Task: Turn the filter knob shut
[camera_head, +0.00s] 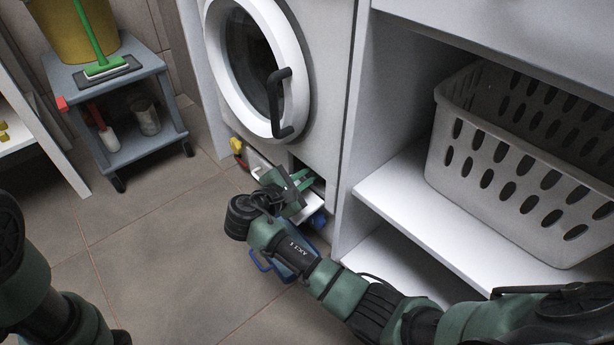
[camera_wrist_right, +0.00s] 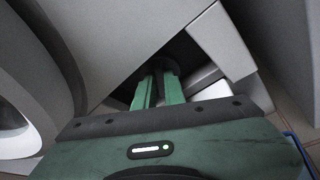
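The white washing machine (camera_head: 330,60) has an open filter compartment low on its front right. My right gripper (camera_head: 296,183) reaches into that opening. In the right wrist view its two green fingers (camera_wrist_right: 160,85) are close together with a narrow gap, their tips at a dark round filter knob (camera_wrist_right: 163,64) inside the dark recess. The fingers appear closed on the knob's grip; the tips are partly in shadow. The head view hides the knob behind my gripper. My left arm shows at the lower left, but its gripper is out of view.
A blue tray (camera_head: 262,264) lies on the floor below the opening, partly behind my right arm. A shelf unit with a white laundry basket (camera_head: 470,150) stands at the right. A grey trolley (camera_head: 140,146) stands at the left. The tiled floor between is clear.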

